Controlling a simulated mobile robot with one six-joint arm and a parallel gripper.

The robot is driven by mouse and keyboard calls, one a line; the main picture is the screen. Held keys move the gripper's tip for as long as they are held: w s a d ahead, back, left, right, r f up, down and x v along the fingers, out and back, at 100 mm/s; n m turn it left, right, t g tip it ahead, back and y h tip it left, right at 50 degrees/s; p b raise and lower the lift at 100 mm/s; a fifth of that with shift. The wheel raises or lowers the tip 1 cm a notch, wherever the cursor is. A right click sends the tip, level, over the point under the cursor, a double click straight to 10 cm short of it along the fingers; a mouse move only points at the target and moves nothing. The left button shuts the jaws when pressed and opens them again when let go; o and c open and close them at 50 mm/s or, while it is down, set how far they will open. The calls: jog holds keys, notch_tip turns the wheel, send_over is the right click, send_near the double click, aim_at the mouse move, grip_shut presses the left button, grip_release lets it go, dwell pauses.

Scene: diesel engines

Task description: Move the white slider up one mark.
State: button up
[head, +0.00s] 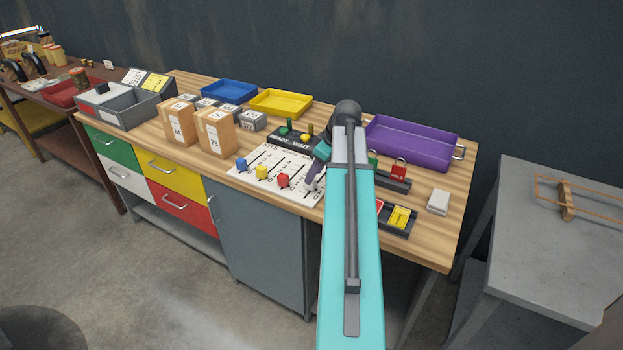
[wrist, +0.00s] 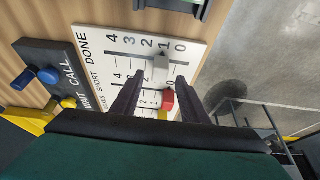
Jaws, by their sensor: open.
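The white slider board (head: 262,188) lies on the wooden bench, with blue, yellow and red sliders showing in the head view. In the wrist view, the white slider (wrist: 161,67) is on the DONE track, close to the mark labelled 1. My gripper (wrist: 160,76) is open, with one dark finger on either side of the white slider's near end; I cannot tell whether they touch it. The red slider (wrist: 168,100) shows between the fingers, on the neighbouring track. In the head view my gripper (head: 314,181) is low over the board's right end and partly hides the white slider.
Dark trays with a red padlock (head: 399,168) and a yellow item (head: 399,217) lie to the right, near a purple tray (head: 410,146). Cardboard boxes (head: 215,133) stand to the left.

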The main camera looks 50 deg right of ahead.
jog(key=shift+p+x, duration=0.35)
jog(key=shift+x, duration=1.9)
jog(key=shift+d, duration=0.15)
grip_shut()
